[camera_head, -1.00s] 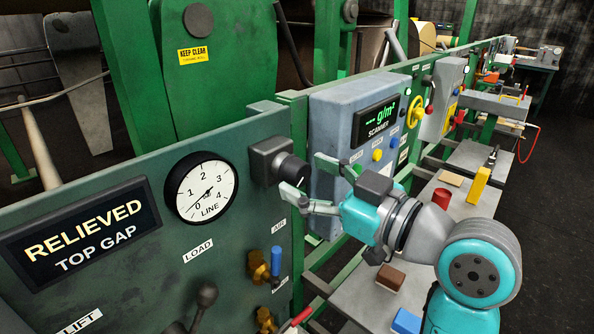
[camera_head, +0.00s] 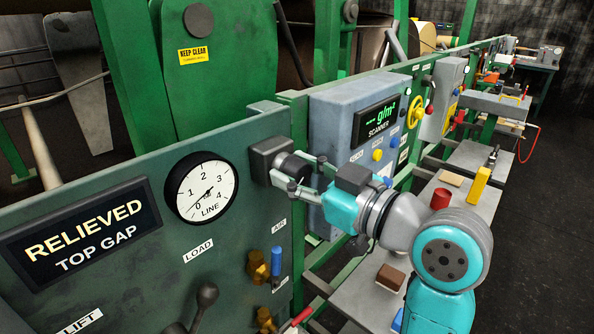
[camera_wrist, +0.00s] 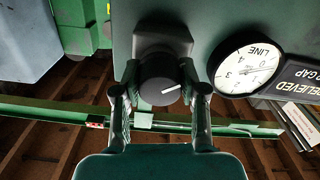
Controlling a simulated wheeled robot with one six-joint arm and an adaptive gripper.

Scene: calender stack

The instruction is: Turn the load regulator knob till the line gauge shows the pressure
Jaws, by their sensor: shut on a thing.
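The load regulator knob (camera_head: 292,165) is a dark round knob on a grey square block on the green panel. My gripper (camera_head: 297,170) has its two fingers on either side of the knob and is shut on it. In the wrist view the knob (camera_wrist: 158,84) sits between the fingertips (camera_wrist: 159,75), its white pointer line aimed to the right and slightly up. The line gauge (camera_head: 202,187) is a white dial with a black rim, left of the knob. Its needle appears near 0. The gauge also shows upside down in the wrist view (camera_wrist: 245,68).
A sign (camera_head: 82,231) reads RELIEVED, TOP GAP. The grey scanner box (camera_head: 345,115) stands close to the right of the knob. Below are the load lever (camera_head: 207,293) and a brass valve with a blue handle (camera_head: 276,262). A grey bench with small blocks lies under my arm.

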